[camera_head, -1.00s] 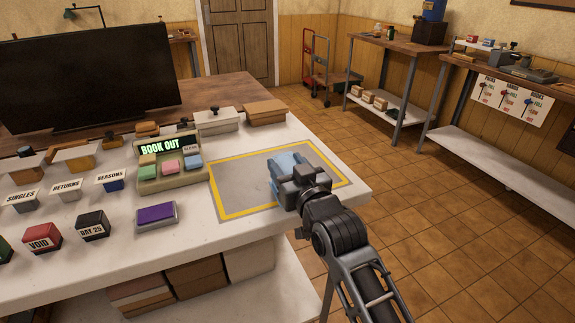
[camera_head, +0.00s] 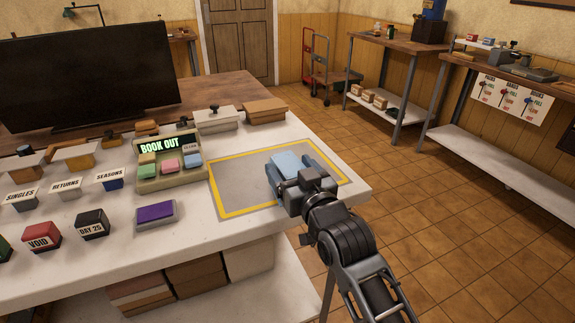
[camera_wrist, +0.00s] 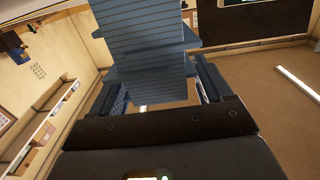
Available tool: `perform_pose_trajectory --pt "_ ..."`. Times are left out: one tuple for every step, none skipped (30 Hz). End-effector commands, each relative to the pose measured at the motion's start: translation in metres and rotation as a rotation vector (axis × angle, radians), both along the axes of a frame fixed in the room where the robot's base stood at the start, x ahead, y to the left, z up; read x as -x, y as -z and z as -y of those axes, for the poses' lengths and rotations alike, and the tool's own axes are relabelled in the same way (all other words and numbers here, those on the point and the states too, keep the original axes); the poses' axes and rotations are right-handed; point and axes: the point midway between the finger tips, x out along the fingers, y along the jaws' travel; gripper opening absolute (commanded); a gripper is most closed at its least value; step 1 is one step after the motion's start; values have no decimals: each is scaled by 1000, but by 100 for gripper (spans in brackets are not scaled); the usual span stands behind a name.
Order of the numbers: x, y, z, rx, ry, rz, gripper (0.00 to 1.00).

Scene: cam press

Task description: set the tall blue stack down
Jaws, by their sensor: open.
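The tall blue stack (camera_head: 286,161) is on the grey mat with the yellow border (camera_head: 232,208), at the right end of the white counter. My gripper (camera_head: 301,172) is open around it, with a finger on either side. In the wrist view the blue layered stack (camera_wrist: 145,45) stands between the two spread fingers, with a gap showing beside it at the right finger. The gripper hides the near side and the foot of the stack in the head view, so its contact with the mat cannot be seen.
A purple pad (camera_head: 156,214) and the BOOK OUT tray (camera_head: 172,178) with small coloured blocks lie left of the mat. Several labelled stamps and a dark monitor (camera_head: 90,75) are further left. The left part of the mat is bare. The counter's right edge is close to my gripper.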

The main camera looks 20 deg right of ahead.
Motion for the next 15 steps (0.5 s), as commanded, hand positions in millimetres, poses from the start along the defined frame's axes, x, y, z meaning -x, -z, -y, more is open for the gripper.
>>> perform_pose_trajectory --pt "11 2 0 1 -1 -2 79" --pt "18 2 0 0 -1 -2 79" --pt "26 3 0 1 -1 -3 79" --pt "33 2 0 1 -1 -2 79" --pt "39 2 0 0 -1 -2 79" --pt "47 2 0 0 -1 -2 79" --pt "53 2 0 1 -1 -1 79" --pt "59 2 0 1 -1 -2 79" --pt "66 2 0 0 -1 -1 79" --pt "71 2 0 0 -1 -2 79" --pt "75 1 0 -1 -1 -1 79" --pt "81 2 0 -1 -1 -2 79" --pt "84 1 0 -1 -1 -1 79" --pt "87 1 0 -1 0 0 79" --pt "91 1 0 0 -1 -1 79"
